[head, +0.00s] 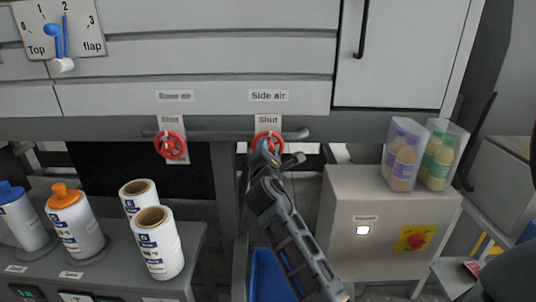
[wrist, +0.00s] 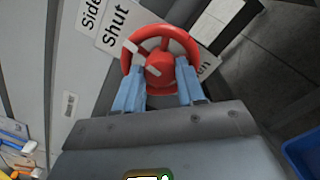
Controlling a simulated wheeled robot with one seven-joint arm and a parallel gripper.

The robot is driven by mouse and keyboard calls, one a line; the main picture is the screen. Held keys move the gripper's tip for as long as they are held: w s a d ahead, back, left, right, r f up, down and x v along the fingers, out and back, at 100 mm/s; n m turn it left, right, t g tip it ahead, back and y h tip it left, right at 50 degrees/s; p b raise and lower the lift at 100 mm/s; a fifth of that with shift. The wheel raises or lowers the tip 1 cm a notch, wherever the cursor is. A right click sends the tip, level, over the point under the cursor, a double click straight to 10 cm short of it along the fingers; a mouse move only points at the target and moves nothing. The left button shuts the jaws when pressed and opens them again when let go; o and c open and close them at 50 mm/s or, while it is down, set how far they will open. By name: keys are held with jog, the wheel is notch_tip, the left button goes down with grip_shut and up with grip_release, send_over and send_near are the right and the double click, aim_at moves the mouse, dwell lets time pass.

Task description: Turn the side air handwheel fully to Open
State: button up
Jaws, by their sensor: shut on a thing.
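The red side air handwheel (head: 269,142) sits on the machine front under the "Side air" label (head: 268,96), with a "Shut" plate (head: 268,120) just above it. In the wrist view the handwheel (wrist: 163,33) shows its red rim and hub, with a pale grey bar at the hub's left. The "Shut" text (wrist: 114,27) is at upper left; a second word at right is partly hidden by the wheel. My gripper (head: 266,152) is at the wheel's lower part, its blue fingers (wrist: 158,88) shut on it. The lower rim is hidden by the fingers.
A second red handwheel (head: 171,145) is to the left on the same rail. A grey cabinet (head: 345,225) with a red knob (head: 417,241) and bagged bottles (head: 404,158) stands right. White bottles and rolls (head: 158,242) stand lower left. A blue bin (head: 268,275) is below.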

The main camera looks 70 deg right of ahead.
jog(key=shift+w+f+m+b, duration=0.1)
jog(key=shift+f+m+b, duration=0.05)
jog(key=shift+m+b, duration=7.15)
jog(key=shift+w+f+m+b, duration=0.15)
jog(key=shift+m+b, duration=4.5)
jog(key=shift+m, duration=5.15)
jog(key=shift+s, duration=0.15)
jog(key=o, duration=1.1)
jog(key=shift+r, duration=0.15)
jog(key=shift+c, duration=0.2)
